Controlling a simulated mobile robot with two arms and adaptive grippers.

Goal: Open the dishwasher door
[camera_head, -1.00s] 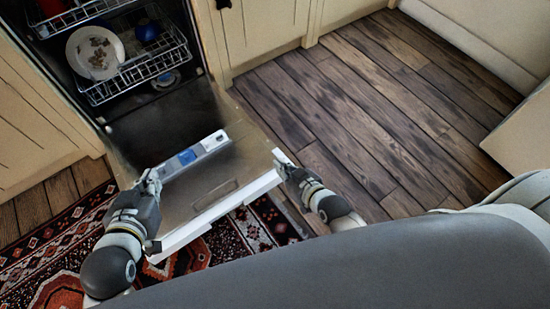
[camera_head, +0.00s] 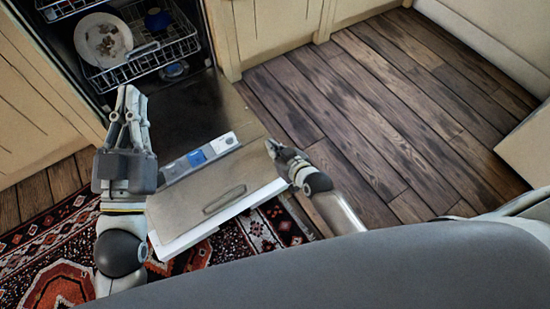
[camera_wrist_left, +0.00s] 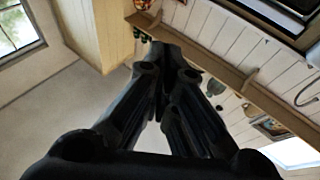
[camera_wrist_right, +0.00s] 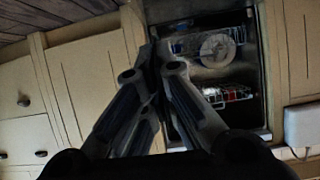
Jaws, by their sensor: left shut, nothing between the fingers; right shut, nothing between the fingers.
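The dishwasher door (camera_head: 245,172) is folded down and lies low in front of the dishwasher, its inner face up. The open dishwasher cavity with its racks (camera_head: 150,55) shows at the upper left. My left gripper (camera_head: 127,98) is shut and empty, raised at the left side of the door and pointing up. My right gripper (camera_head: 271,147) is shut and empty at the door's right edge; I cannot tell whether it touches. In the right wrist view the shut fingers (camera_wrist_right: 156,50) stand before the open dishwasher (camera_wrist_right: 262,90).
A plate (camera_head: 103,40) and a blue bowl (camera_head: 157,19) sit in the rack. A patterned rug (camera_head: 50,250) lies under and left of the door. The wooden floor (camera_head: 390,120) to the right is clear. Cream cabinets (camera_head: 275,30) flank the dishwasher.

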